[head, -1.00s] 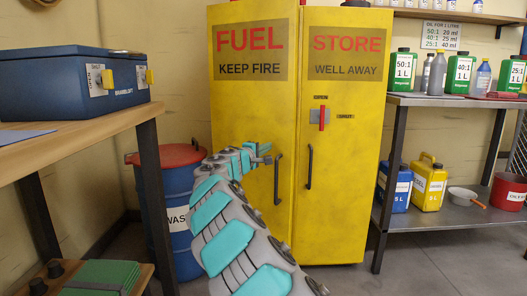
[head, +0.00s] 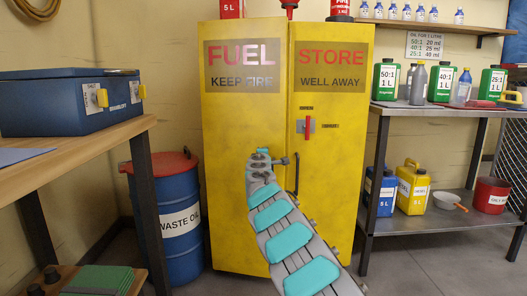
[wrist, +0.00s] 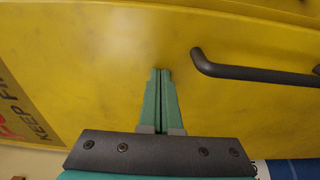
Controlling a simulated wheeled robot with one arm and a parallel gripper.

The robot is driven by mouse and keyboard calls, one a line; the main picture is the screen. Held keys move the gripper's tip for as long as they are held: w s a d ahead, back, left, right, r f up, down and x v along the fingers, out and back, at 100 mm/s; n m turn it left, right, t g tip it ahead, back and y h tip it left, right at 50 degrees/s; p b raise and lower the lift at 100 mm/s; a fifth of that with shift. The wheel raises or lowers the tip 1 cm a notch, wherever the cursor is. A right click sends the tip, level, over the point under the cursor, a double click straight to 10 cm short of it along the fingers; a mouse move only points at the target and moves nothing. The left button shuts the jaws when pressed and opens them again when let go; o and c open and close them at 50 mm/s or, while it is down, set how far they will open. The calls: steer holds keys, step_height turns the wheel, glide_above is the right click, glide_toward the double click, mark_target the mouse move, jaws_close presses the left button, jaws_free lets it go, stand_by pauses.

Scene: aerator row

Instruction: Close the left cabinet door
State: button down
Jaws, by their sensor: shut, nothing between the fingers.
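The yellow left cabinet door (head: 235,120), marked FUEL, has its free edge beside the right door (head: 332,150), marked STORE. Its top corner sits a little higher in the picture than the right door's, so it seems slightly ajar. In the wrist view the shut, empty green fingers (wrist: 162,90) point at the yellow face, beside the dark handle (wrist: 255,73). I cannot tell whether the tips touch it.
A blue waste oil drum (head: 178,215) with a red lid stands left of the cabinet. A wooden bench (head: 85,150) with a blue box (head: 65,103) is at the left. A metal shelf unit (head: 450,108) with bottles and cans stands close on the right. A red latch (head: 307,125) is on the right door.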

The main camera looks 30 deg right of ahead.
steer(key=w+d+n+t+y+p, duration=0.1)
steer(key=w+d+n+y+p, duration=0.1)
steer(key=p, duration=0.3)
steer(key=w+d+n+t+y+p, duration=0.2)
steer(key=y+p, duration=0.2)
steer(key=p, duration=0.1)
steer(key=shift+w+d+r+n+p, duration=0.2)
steer(key=shift+w+d+n+p, duration=0.1)
steer(key=shift+w+d, duration=0.1)
